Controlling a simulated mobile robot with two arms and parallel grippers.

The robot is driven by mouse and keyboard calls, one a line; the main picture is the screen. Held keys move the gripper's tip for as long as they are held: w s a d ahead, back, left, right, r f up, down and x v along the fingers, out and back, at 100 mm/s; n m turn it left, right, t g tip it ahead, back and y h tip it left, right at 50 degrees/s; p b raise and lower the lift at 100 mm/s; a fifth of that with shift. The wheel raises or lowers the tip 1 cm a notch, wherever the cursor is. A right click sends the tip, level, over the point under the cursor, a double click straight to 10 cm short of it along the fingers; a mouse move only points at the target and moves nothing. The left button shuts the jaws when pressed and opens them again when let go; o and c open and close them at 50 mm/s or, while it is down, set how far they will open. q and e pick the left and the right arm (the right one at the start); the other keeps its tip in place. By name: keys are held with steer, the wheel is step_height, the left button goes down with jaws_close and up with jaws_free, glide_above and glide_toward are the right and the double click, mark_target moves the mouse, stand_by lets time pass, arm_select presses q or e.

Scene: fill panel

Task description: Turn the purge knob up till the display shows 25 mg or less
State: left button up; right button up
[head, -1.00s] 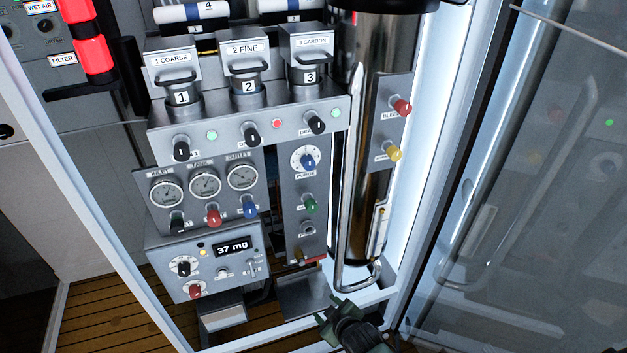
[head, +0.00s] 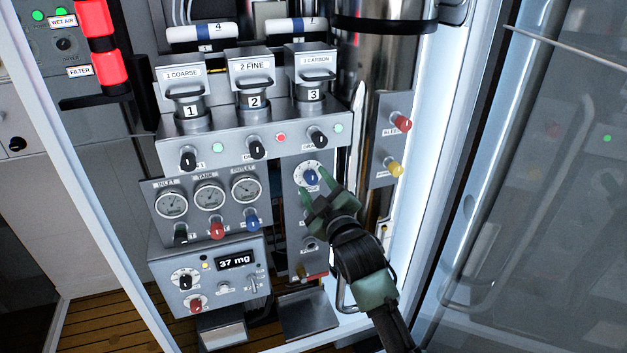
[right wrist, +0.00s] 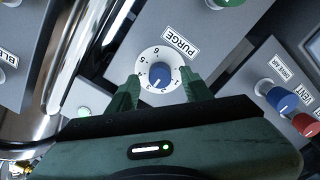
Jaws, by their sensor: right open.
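The purge knob (head: 312,177) is a blue knob on a round white dial with numbers, on a narrow grey panel. It also shows in the right wrist view (right wrist: 160,76), below the PURGE label, its white mark near 3. My right gripper (head: 319,192) is open, its green fingers just below the knob in the head view. In the right wrist view the fingertips (right wrist: 158,88) stand on either side of the dial's lower part; I cannot tell whether they touch. The display (head: 236,261) reads 37 mg. My left gripper is not in view.
A bright metal cylinder (head: 372,120) and a panel with red (head: 402,123) and yellow (head: 394,169) knobs stand right of the dial. Gauges (head: 210,195) and a blue knob (head: 252,224) lie to the left. Three filter housings (head: 251,82) sit above.

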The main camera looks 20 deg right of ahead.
steer(key=shift+w, duration=0.85)
jaws_close()
steer(key=shift+m, duration=0.3)
steer(key=m+p, duration=0.2)
steer(key=m, duration=0.1)
steer(key=shift+r, duration=0.1)
steer(key=shift+m+p, duration=1.4)
steer(key=shift+m, duration=1.2)
